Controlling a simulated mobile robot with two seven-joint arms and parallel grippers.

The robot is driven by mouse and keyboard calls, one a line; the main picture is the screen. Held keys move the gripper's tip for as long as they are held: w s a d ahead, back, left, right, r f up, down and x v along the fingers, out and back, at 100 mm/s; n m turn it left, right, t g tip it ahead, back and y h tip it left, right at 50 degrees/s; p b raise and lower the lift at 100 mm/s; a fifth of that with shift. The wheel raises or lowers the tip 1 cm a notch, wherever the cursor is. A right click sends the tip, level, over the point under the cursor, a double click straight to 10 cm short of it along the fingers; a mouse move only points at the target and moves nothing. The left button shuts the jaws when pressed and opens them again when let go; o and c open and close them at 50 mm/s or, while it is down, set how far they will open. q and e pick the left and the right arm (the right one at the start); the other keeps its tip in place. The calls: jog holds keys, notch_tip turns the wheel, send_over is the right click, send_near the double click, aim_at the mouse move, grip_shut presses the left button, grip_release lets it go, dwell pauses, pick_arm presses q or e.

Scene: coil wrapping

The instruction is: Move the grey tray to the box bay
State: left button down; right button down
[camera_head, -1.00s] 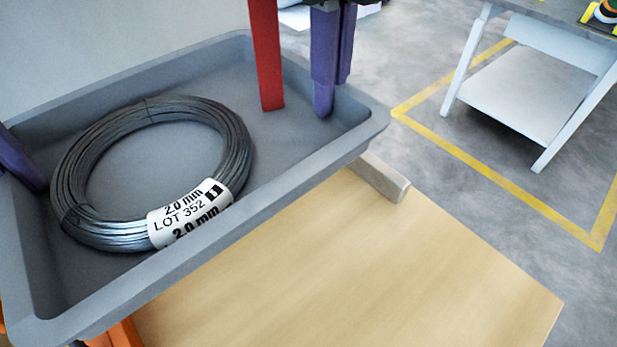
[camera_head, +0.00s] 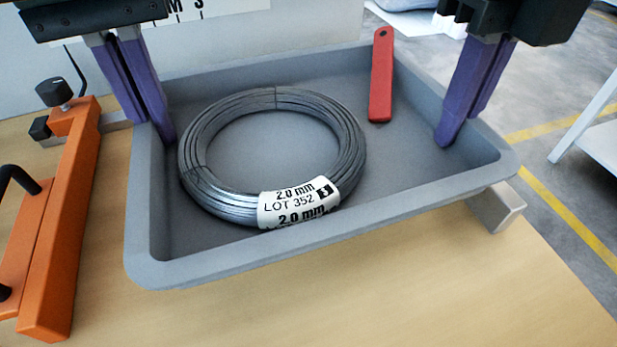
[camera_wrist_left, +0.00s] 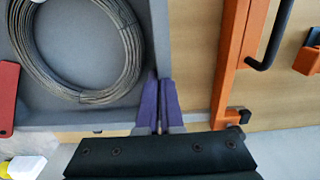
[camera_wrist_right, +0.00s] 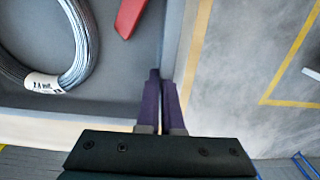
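The grey tray (camera_head: 335,247) shows whole in the head view, at or just above the wooden table; whether it rests there I cannot tell. A wire coil (camera_head: 190,160) with a white "2.0 mm LOT 352" label lies in it, and a red flat tool (camera_head: 381,80) lies at its back right. My left gripper (camera_head: 152,138) is closed on the tray's left wall, one finger on each side; its fingers show close together in the left wrist view (camera_wrist_left: 159,85). My right gripper (camera_head: 455,140) pinches the right wall the same way, also seen in the right wrist view (camera_wrist_right: 162,78).
An orange fixture (camera_head: 62,240) with black handle and knob stands close left of the tray. A grey block (camera_head: 496,207) is under the tray's front right corner. The wooden table (camera_head: 330,310) is clear in front. Yellow floor lines (camera_head: 575,228) and a white stand (camera_head: 602,140) are at the right.

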aim_at(165, 150)
pick_arm(q)
jog(key=shift+f, duration=0.1)
pick_arm(e)
jog(key=shift+f, duration=0.1)
